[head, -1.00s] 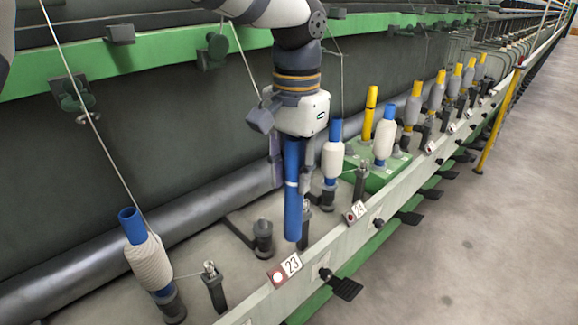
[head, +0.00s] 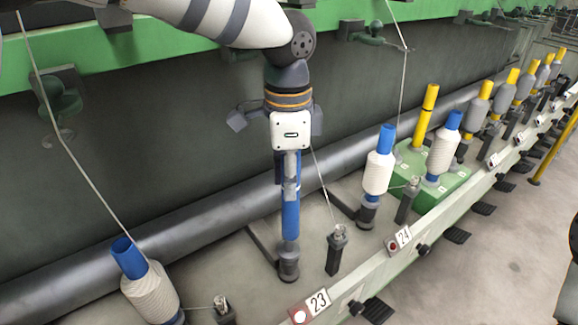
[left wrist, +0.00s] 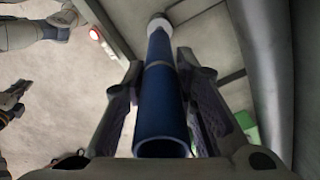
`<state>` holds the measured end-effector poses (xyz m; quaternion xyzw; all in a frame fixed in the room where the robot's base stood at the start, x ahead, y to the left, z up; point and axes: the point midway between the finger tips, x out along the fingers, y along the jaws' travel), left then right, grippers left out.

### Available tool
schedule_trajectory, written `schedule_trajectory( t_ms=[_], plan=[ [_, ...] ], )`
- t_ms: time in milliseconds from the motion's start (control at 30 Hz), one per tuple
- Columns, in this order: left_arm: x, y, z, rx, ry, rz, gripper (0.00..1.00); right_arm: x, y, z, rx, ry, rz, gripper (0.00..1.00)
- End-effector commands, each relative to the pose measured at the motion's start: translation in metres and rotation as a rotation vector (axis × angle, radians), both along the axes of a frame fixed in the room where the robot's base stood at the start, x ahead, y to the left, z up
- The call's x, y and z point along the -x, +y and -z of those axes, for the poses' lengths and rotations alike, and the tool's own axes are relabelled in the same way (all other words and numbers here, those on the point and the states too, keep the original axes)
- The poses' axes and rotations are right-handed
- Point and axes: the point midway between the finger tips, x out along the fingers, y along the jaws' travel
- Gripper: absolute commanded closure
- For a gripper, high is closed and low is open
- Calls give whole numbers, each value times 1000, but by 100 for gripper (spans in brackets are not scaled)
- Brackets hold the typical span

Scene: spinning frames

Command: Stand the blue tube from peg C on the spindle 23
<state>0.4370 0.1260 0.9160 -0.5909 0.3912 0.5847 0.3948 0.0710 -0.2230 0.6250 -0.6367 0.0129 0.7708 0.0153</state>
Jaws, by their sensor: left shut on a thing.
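My left gripper (head: 289,185) is shut on the blue tube (head: 291,215), holding it upright by its upper part. The tube also shows between the two fingers in the left wrist view (left wrist: 160,100). Spindle 23 (head: 288,264) has a dark round base behind the number plate 23 (head: 318,302). The tube's lower end is in line with this base and appears to meet it; I cannot tell how far it sits on the spindle. The spindle's shaft is hidden. The green peg block (head: 440,203) stands to the right.
A wound bobbin on a blue tube (head: 150,292) stands at the left, another (head: 379,172) to the right. A short post (head: 337,250) with a thread is close by the tube. A yellow tube (head: 425,115) stands on the peg block. A dark roller (head: 200,218) runs behind.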

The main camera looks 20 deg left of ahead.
Motion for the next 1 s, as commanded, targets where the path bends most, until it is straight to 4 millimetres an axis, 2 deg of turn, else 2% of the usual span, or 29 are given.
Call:
schedule_trajectory(
  t_ms=[100, 500, 1000],
  plan=[
    [0, 0, 13, 0, 7, 0, 100, 5, 0, 5, 0, 20, 0, 100],
    [0, 0, 37, -1, 2, -1, 100, 3, 0, 3, 0, 11, 0, 100],
    [0, 0, 43, 0, 1, -2, 100, 3, 0, 3, 0, 11, 0, 100]
  ],
)
